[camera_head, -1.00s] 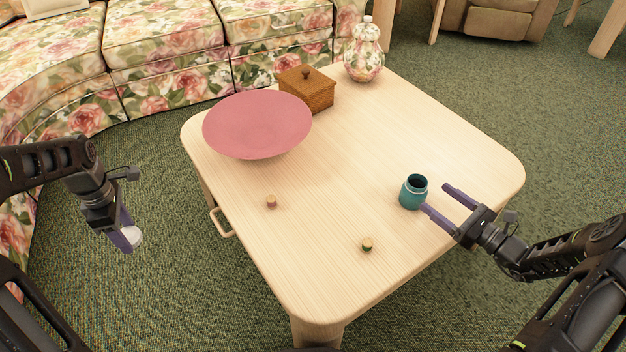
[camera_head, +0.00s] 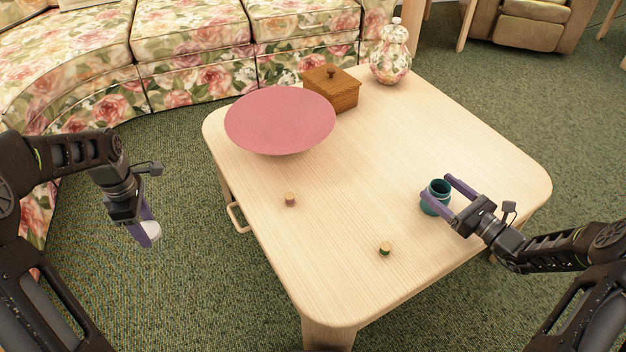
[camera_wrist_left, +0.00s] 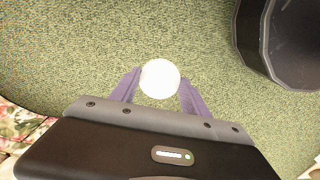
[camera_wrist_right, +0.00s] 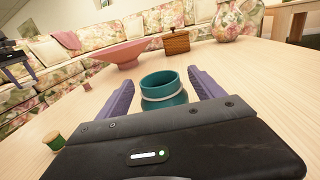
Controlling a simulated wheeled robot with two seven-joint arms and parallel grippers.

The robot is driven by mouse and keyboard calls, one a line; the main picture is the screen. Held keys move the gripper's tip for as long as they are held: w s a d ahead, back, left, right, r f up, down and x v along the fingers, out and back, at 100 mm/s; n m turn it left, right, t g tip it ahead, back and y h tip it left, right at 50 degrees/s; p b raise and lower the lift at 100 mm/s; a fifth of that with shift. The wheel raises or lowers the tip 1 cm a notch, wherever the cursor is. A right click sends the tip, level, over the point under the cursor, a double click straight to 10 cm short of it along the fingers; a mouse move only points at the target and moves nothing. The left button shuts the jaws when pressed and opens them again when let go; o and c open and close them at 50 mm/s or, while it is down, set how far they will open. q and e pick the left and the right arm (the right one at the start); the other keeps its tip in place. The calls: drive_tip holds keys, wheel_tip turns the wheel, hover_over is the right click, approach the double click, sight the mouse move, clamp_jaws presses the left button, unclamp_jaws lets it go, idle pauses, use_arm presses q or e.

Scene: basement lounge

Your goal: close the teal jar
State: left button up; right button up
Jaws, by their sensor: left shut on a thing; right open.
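The teal jar (camera_head: 435,197) stands upright and open-topped on the right part of the table. In the right wrist view the jar (camera_wrist_right: 163,90) shows a pale ring below its rim. My right gripper (camera_head: 440,187) is open, with one finger on each side of the jar; I cannot tell whether they touch it. My left gripper (camera_head: 146,232) is shut on a round white lid (camera_wrist_left: 160,79) and holds it over the carpet, left of the table. The lid also shows in the head view (camera_head: 152,231).
The pale wooden table (camera_head: 340,270) carries a pink bowl (camera_head: 280,120), a wooden box (camera_head: 332,90), a floral jar (camera_head: 390,60) and two small spools, one pinkish (camera_head: 290,200) and one green (camera_head: 385,249). A floral sofa (camera_head: 190,50) stands behind. The table's middle is clear.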

drive_tip(key=shift+w, duration=0.1)
drive_tip(key=shift+c, duration=0.4)
drive_tip(key=c, duration=1.4)
